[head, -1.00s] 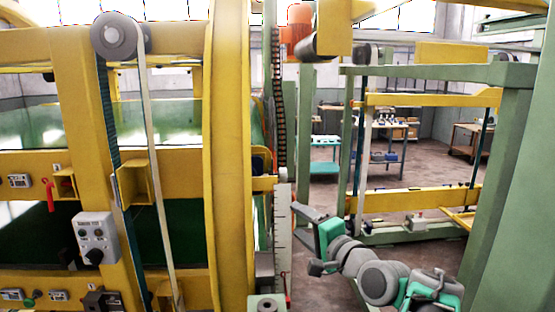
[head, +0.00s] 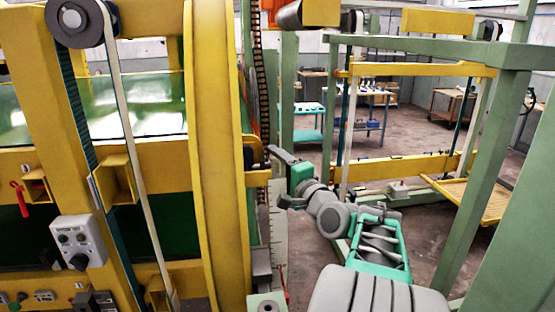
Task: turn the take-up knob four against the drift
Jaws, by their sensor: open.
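I cannot tell which fitting is take-up knob four; no number is readable. A grey control box (head: 70,235) with small buttons and a black knob (head: 79,262) is on the yellow post at the left. My gripper (head: 276,177) is open and empty, its fingers pointing left. In the picture it is just right of the yellow ring frame (head: 215,170), close to a short yellow bracket (head: 258,178). I cannot tell whether it touches the bracket. It is well right of the control box.
A red handle (head: 20,197) and small fittings are on the yellow beams at left. A pale vertical scale plate (head: 279,235) stands below my gripper. Green posts (head: 490,170) and a yellow-barred frame (head: 415,167) stand right. Some floor (head: 360,140) between is clear.

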